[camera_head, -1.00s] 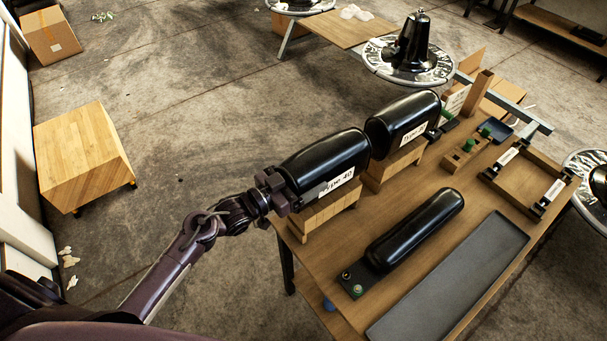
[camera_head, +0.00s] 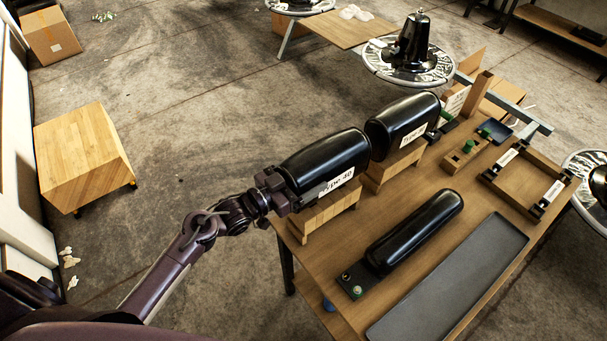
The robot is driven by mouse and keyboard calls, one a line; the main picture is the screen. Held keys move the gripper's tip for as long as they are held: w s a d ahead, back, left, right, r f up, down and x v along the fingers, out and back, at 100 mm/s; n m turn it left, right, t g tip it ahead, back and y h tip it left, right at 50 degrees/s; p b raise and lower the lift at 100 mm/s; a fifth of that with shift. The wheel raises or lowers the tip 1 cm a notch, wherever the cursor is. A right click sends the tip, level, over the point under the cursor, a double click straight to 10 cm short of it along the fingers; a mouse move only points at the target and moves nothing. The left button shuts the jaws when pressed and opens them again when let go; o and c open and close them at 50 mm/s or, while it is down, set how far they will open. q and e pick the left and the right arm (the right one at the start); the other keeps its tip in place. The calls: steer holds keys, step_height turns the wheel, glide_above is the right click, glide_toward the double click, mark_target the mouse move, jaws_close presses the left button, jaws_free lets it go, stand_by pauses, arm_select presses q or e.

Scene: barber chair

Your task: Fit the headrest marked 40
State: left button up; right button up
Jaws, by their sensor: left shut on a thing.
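The headrest marked "Type 40" (camera_head: 326,160) is a black padded block with a white label, on a wooden stand (camera_head: 322,211) at the table's left end. My left gripper (camera_head: 279,190) is shut on the near left end of this headrest. A second black headrest (camera_head: 402,122) with a partly legible "Type" label sits on another wooden stand (camera_head: 395,166) just beyond it. My right gripper is out of view.
The wooden table (camera_head: 440,176) also bears a long grey tray (camera_head: 450,283), a wooden frame with white labels (camera_head: 528,178), a small block with green knobs (camera_head: 466,150) and a blue dish (camera_head: 495,131). A wooden box (camera_head: 80,155) stands on the floor at left.

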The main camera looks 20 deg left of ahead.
arm_select(q)
steer(key=shift+r+p, duration=5.8)
steer(key=shift+r, duration=0.95)
